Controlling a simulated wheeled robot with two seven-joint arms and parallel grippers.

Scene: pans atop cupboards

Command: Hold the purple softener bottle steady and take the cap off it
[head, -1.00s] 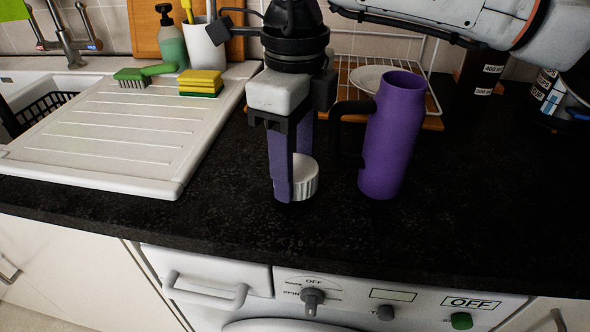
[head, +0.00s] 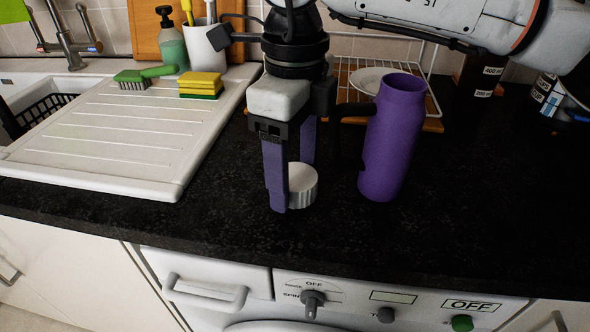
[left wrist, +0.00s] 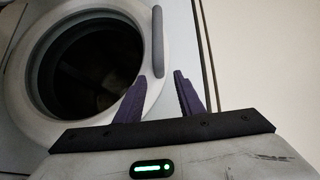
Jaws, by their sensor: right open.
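The purple softener bottle (head: 391,140) stands upright on the dark counter in the head view, its top open with no cap on it. The white ribbed cap (head: 304,186) is left of the bottle, low at the counter top. My right gripper (head: 293,187) points down at the cap with its purple fingers apart. The near finger covers the cap's left edge, and I cannot tell whether the cap still touches a finger. My left gripper (left wrist: 160,75) shows only in the left wrist view, its purple fingers apart and empty in front of the washing machine.
A white draining board (head: 110,145) lies to the left, with a yellow-green sponge (head: 201,85) and green brush (head: 145,75). A wire rack with a plate (head: 369,79) is behind the bottle. The counter's front right is clear. The washing machine door (left wrist: 85,55) is below.

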